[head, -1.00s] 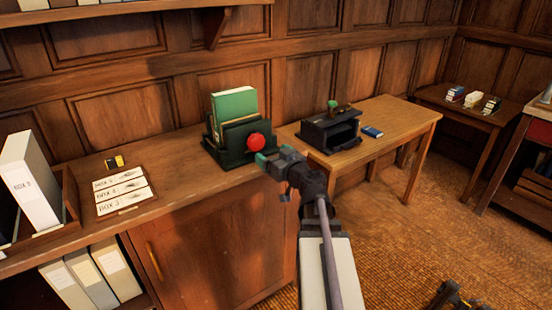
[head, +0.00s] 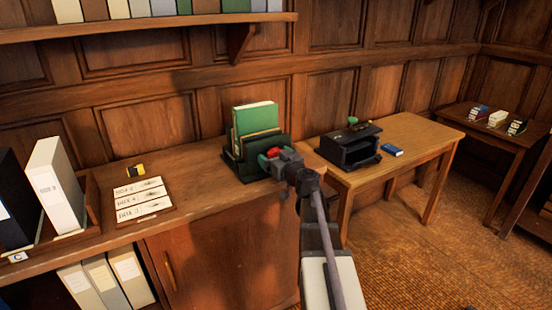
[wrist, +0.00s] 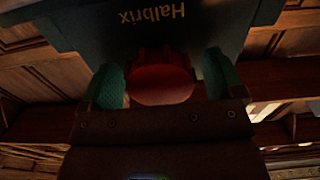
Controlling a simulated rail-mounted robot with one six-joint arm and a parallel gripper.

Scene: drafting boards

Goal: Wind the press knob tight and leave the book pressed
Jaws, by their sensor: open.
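The dark green press (head: 243,168) stands on the wooden cabinet top, with a green book (head: 254,117) upright in it. Its red knob (head: 273,152) is on the front and partly hidden by my gripper (head: 268,160). In the wrist view the knob (wrist: 162,86) sits between the two teal fingertips of my gripper (wrist: 163,84). The jaws are open, with a small gap visible at the right finger; contact on the left is unclear. The press front (wrist: 200,35) shows the upside-down lettering "Halbrix".
A black device (head: 350,147) and a small blue book (head: 392,150) are on the wooden table to the right. A card board (head: 141,200), a yellow-black item (head: 135,171) and binders (head: 55,185) are to the left. Cabinet top between board and press is clear.

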